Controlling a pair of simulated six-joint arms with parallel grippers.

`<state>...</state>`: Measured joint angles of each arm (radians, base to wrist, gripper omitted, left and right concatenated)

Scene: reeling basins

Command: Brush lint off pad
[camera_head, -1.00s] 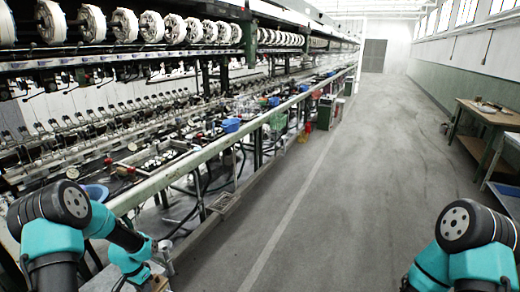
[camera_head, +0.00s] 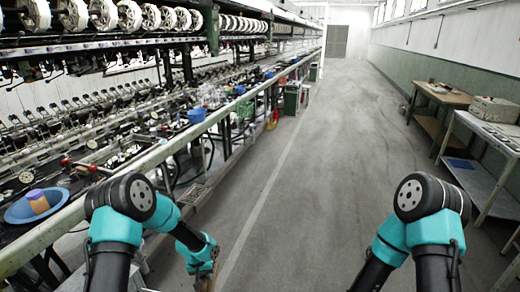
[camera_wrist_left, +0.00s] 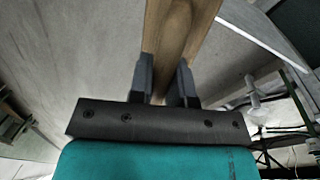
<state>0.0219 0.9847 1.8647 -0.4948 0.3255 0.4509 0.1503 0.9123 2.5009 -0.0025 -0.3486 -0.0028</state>
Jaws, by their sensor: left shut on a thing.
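My left gripper (camera_wrist_left: 168,85) is shut on a long wooden piece (camera_wrist_left: 182,28), which looks like a brush handle. Its far end runs out of the top of the left wrist view, so no bristles show. In the head view my left gripper (camera_head: 207,272) is low, over the aisle beside the machine, and small and partly cut off by the bottom edge. I cannot pick out the pad or any lint in these frames. My right arm shows at the lower right of the head view, but its gripper is out of frame.
The machine's green rail (camera_head: 150,160) runs along the aisle. A wooden table (camera_head: 440,97) and a light table (camera_head: 485,130) stand at the right. The aisle floor (camera_head: 300,170) is clear.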

